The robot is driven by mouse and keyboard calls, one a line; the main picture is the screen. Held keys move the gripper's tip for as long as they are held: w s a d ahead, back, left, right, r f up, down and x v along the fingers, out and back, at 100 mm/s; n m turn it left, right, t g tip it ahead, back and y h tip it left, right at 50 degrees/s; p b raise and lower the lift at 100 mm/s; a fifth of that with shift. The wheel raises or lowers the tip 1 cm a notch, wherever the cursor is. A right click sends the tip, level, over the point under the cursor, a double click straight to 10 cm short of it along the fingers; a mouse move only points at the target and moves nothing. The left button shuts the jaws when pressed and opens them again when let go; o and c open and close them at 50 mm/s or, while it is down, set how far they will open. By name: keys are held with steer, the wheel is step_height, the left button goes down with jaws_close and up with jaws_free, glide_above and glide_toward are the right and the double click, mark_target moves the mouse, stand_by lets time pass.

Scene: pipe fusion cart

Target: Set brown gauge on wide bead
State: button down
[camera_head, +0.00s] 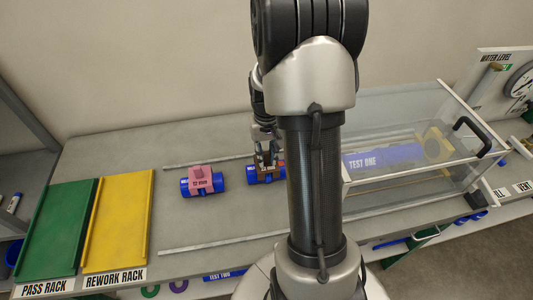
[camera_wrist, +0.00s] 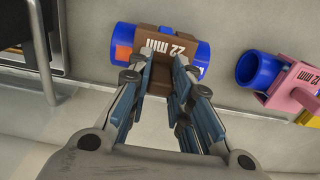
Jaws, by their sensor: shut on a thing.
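The brown gauge (camera_wrist: 160,44), marked 22 mm, sits around a short blue pipe (camera_wrist: 124,36) in the wrist view. In the head view the brown gauge (camera_head: 267,172) and its pipe lie just left of my arm. My gripper (camera_wrist: 162,70) is shut on the brown gauge, with one finger on each side of its upright part. It comes down from above in the head view (camera_head: 267,155). The bead under the gauge is hidden, so I cannot tell how fully it is seated. An orange patch shows at the left of the pipe.
A pink gauge (camera_head: 203,178) sits on another blue pipe to the left. Further left are the yellow rework rack (camera_head: 119,220) and green pass rack (camera_head: 57,228), both empty. A clear test box (camera_head: 400,110) with a blue pipe stands right. Rails (camera_head: 205,242) run along the bench.

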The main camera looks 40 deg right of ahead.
steer(key=shift+f, duration=0.3)
steer(key=c, duration=1.4)
jaws_free()
steer(key=shift+o, duration=0.2)
steer(key=shift+r, duration=0.1)
step_height(320, 180, up, 12)
steer(key=shift+s, duration=0.1)
